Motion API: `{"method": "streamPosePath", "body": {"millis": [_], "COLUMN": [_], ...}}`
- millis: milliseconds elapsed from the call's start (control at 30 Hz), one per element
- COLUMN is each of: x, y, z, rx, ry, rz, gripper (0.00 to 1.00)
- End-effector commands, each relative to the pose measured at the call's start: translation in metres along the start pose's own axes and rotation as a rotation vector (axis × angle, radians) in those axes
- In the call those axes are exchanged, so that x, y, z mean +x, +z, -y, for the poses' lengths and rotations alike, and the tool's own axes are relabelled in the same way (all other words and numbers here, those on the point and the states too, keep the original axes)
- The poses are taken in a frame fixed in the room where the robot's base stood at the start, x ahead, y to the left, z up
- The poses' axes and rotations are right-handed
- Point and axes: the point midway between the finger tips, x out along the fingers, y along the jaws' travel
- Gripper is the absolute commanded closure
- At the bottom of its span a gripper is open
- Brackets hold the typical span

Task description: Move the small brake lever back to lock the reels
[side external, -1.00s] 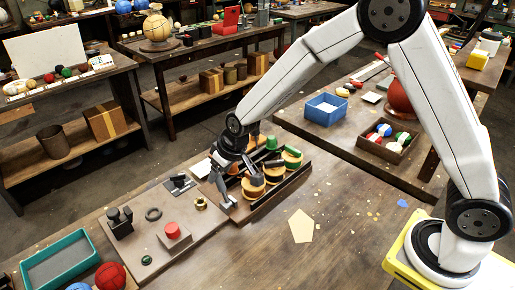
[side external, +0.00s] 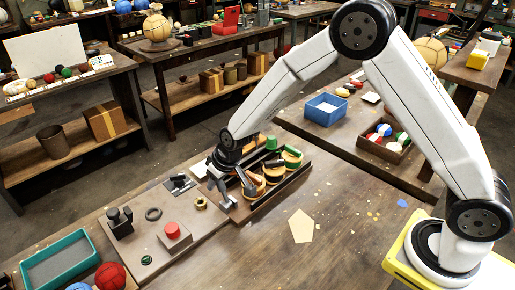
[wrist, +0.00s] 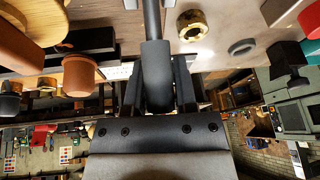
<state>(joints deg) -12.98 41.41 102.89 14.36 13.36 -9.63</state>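Several tan wooden reels (side external: 273,174) with dark and green parts sit in a dark tray on the bench in the side external view. My gripper (side external: 220,191) is low at the tray's left end, beside the reels, with its grey fingers pointing down. In the wrist view a dark grey rod with a thicker grip, likely the brake lever (wrist: 153,62), stands between the fingers of my gripper (wrist: 157,82). I cannot tell whether the fingers press on it. The lever is hard to make out in the side external view.
Left of my gripper, a board holds a red button (side external: 173,230), a black ring (side external: 153,214), a brass nut (side external: 201,203) and a black block (side external: 120,224). A teal tray (side external: 60,262) lies at the front left. The bench right of the reels is mostly clear.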

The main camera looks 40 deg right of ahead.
Motion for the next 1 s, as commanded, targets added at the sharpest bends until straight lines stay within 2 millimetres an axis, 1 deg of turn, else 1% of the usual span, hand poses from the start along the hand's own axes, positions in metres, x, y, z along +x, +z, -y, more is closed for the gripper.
{"method": "streamPosePath", "body": {"millis": [33,67,100,1000], "x": [-0.0001,-0.0002,-0.0002,-0.0005], "y": [0.0,0.0,0.0,0.0], "z": [0.0,-0.0001,-0.0001,-0.0004], "rx": [0.0,0.0,0.0,0.001], "ry": [0.0,0.0,0.0,0.0], "rz": [0.0,0.0,0.0,0.0], "gripper": [0.84,0.93,1.0,1.0]}}
